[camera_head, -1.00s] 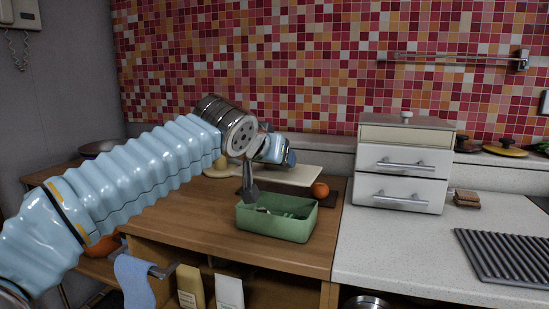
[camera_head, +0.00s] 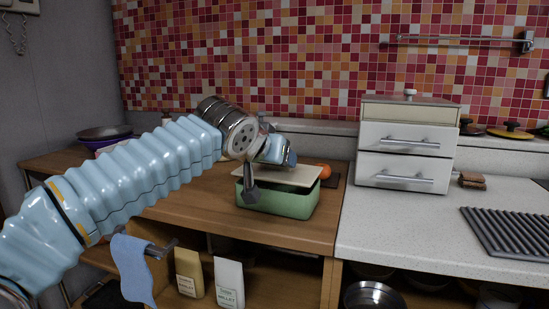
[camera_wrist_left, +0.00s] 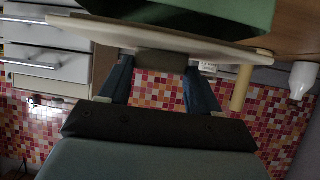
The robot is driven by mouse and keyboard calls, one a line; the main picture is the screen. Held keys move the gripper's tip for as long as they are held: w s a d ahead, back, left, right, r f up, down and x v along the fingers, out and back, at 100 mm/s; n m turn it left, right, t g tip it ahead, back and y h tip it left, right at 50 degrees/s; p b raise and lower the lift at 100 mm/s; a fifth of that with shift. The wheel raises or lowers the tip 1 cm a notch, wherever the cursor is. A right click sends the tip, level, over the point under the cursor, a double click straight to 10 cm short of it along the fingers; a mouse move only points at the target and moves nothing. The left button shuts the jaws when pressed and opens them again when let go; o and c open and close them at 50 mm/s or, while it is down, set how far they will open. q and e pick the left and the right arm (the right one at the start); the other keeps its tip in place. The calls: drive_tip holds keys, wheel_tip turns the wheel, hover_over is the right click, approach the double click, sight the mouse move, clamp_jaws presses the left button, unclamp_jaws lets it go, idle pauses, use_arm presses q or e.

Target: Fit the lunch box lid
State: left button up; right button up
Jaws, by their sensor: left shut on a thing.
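The green lunch box (camera_head: 285,204) stands on the wooden counter; it also shows at the top of the wrist view (camera_wrist_left: 215,12). A flat cream lid (camera_head: 292,174) lies over the box opening, largely covering it. In the wrist view the lid (camera_wrist_left: 100,27) shows nearly edge-on, beside the box. My left gripper (camera_wrist_left: 160,80) is shut on the dark knob (camera_wrist_left: 165,63) of the lid. In the head view my left gripper (camera_head: 290,160) is above the lid, its fingertips partly hidden. I cannot tell whether the lid touches the rim all round. My right gripper is not in view.
An orange (camera_head: 324,170) sits just behind the box's right end. A white drawer unit (camera_head: 405,145) stands on the pale worktop to the right, with a dark ridged rack (camera_head: 508,232) in front. A blue cloth (camera_head: 133,268) hangs below the counter. The wood left of the box is clear.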

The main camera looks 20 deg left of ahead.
use_arm(q)
drive_tip(key=shift+f+b, duration=0.9)
drive_tip(key=shift+f, duration=0.05)
drive_tip(key=o, duration=1.1)
drive_tip(key=shift+s+r, duration=0.2)
drive_tip(key=shift+s, duration=0.1)
drive_tip(key=v, duration=1.3)
drive_tip(key=shift+s+a, duration=0.1)
